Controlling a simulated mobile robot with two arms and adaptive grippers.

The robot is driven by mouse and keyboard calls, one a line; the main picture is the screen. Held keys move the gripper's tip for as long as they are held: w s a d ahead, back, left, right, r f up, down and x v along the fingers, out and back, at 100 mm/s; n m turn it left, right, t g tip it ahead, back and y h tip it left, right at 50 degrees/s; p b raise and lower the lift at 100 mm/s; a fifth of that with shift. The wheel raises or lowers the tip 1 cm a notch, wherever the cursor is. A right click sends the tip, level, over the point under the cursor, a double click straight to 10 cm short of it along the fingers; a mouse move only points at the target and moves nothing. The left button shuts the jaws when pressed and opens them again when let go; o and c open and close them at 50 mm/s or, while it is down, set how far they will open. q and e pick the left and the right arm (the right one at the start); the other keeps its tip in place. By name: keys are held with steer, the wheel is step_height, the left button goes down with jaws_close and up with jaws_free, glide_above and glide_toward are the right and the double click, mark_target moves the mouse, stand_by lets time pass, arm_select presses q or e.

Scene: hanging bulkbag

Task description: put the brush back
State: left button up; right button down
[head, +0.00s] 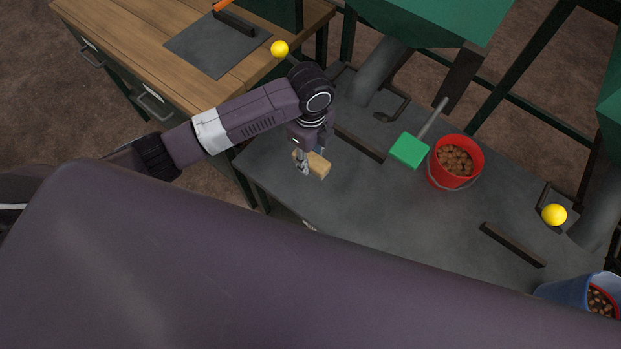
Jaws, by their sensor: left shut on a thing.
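The brush (319,166) looks like a small tan block. It is at the left part of the grey table (400,215). My left gripper (304,164) points down from the arm and is shut on the brush. I cannot tell whether the brush touches the table top or is just above it. The gripper's fingers hide part of the brush. My right gripper is not in view.
A red bucket (466,183) with brown lumps and a green scoop (409,150) are on the table to the right. Dark bars (512,245) lie on the table. A blue bucket (565,290) is at lower right. A wooden workbench (130,45) with a grey mat (215,48) is at upper left.

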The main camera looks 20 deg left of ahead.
arm_select(q)
step_height(320, 180, down, 12)
steer(key=shift+f, duration=0.15)
stand_by(0.4)
steer(key=shift+f, duration=0.2)
steer(key=o, duration=1.1)
step_height(320, 180, up, 12)
steer(key=shift+r+b, duration=0.25)
steer(key=shift+b, duration=0.05)
